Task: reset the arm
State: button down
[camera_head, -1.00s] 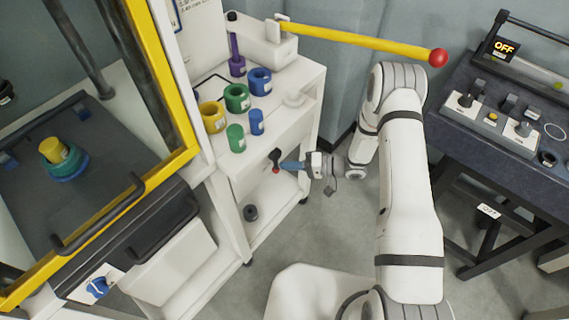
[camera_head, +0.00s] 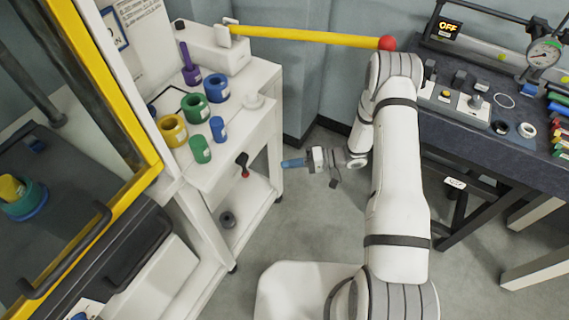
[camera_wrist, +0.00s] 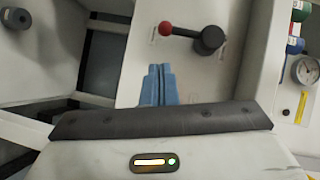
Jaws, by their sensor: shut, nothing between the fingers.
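My gripper (camera_head: 284,163) shows in the head view at the end of my folded white arm, in free air to the right of the white cart. Its blue fingers (camera_wrist: 161,84) show side by side in the wrist view, shut with nothing between them. A small black lever with a red knob (camera_head: 244,171) sits on the cart's front, left of the fingertips and apart from them. The lever's red ball (camera_wrist: 165,28) also shows in the wrist view, ahead of the fingers.
The white cart (camera_head: 262,118) carries green, blue, yellow and purple parts. A yellow bar with a red ball (camera_head: 387,43) extends above the arm. A dark bench (camera_head: 480,150) with switches and a gauge (camera_head: 543,53) stands at right. A yellow-framed chamber (camera_head: 140,125) is at left. Floor below the gripper is clear.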

dwell(0.4)
jog(key=w+d+r+t+h, duration=0.3)
jog(key=w+r+t+h, duration=0.1)
jog(key=w+r, duration=0.25)
jog(key=w+d+r+t+h, duration=0.3)
jog(key=w+r+t, duration=0.2)
jog(key=w, duration=0.2)
jog(key=s+d+r+m+t+h, duration=0.2)
jog(key=d+r+h, duration=0.5)
jog(key=d+r, duration=0.3)
jog(key=s+d+r+m+g+h, duration=0.15)
jog(key=s+r, duration=0.35)
jog(key=s, duration=0.5)
jog(key=s+d+r+m+g+h, duration=0.1)
jog(key=s+d+r+g+h, duration=0.3)
jog(key=s, duration=0.6)
jog(key=s+a+r+y, duration=0.2)
jog(key=s+a+y, duration=0.1)
jog(key=s, duration=0.8)
jog(key=shift+s+a+r+g, duration=0.2)
jog(key=shift+s+a+g, duration=0.1)
jog(key=shift+a+g, duration=0.2)
